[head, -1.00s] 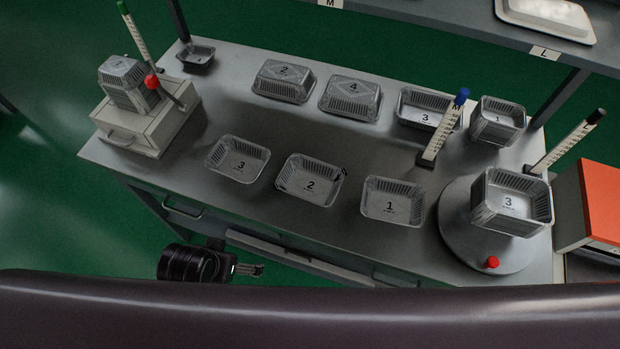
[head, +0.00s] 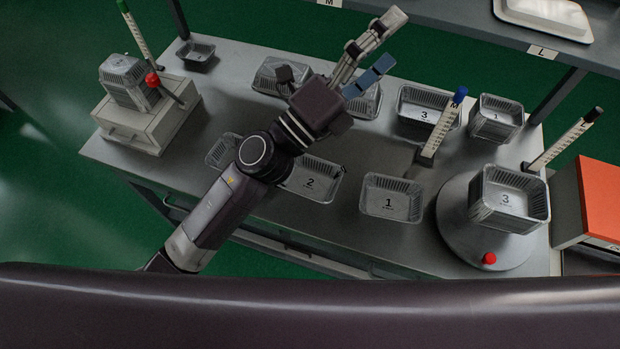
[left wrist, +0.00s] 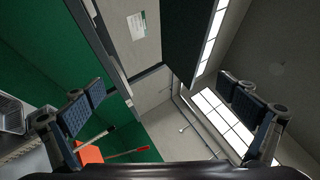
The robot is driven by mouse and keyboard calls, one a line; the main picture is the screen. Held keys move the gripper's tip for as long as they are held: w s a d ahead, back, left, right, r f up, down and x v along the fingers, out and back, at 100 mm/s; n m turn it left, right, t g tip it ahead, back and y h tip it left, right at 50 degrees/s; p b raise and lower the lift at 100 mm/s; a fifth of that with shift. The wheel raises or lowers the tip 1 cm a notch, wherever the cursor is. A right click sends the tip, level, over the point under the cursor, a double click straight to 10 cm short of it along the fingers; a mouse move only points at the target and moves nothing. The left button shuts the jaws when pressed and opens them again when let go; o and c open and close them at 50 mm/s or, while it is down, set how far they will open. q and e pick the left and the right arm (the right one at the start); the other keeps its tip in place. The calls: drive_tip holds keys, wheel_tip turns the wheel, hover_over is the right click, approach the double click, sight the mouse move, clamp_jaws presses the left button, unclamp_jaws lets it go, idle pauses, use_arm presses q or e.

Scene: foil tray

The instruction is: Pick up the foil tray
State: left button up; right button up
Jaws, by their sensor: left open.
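Several silver foil trays stand on the grey table. In the head view, tray 1 (head: 390,198) and tray 2 (head: 312,180) are in the front row; tray 3 (head: 220,152) there is partly hidden by my left arm. My left gripper (head: 388,40) is open and empty, raised over the back of the table, pointing up and right. Its spread fingers show in the left wrist view (left wrist: 165,112). My right gripper is out of view.
Stacked trays (head: 507,207) sit on a round plate at right, beside an orange-topped box (head: 598,200). More stacked trays (head: 125,80) stand on a drawer box at left. Marked posts, such as the blue-topped one (head: 443,128), rise from the table. A shelf (head: 470,22) spans the back.

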use_arm(q)
drive_tip(key=s+d+f+m+g+y, duration=0.1)
drive_tip(key=s+d+f+m+g, duration=0.9)
drive_tip(key=m+g, duration=0.65)
wheel_tip(320, 180, down, 10)
drive_tip(key=s+a+m+y, duration=0.2)
drive_tip(key=m+y, duration=0.4)
drive_tip(key=w+a+f+m+t+y, duration=0.1)
drive_tip(key=w+a+f+y, duration=0.25)
drive_tip(key=a, duration=0.35)
drive_tip(key=w+a+f+m+t+y, duration=0.1)
drive_tip(key=w+a+f+y, duration=0.25)
drive_tip(key=a, duration=0.35)
drive_tip(key=w+a+f+m+t+y, duration=0.1)
drive_tip(key=w+a+f+m+y, duration=0.15)
drive_tip(key=a+y, duration=0.35)
drive_tip(key=shift+n+h, duration=0.4)
drive_tip(key=shift+h, duration=0.2)
drive_tip(key=f+p, duration=0.2)
drive_tip(key=f, duration=0.1)
drive_tip(key=f+p, duration=0.1)
drive_tip(key=f, duration=0.2)
drive_tip(key=shift+w+f+p, duration=0.2)
drive_tip(key=shift+f+p, duration=0.1)
drive_tip(key=shift+p, duration=0.1)
drive_tip(key=shift+f, duration=0.45)
drive_tip(key=c, duration=0.7)
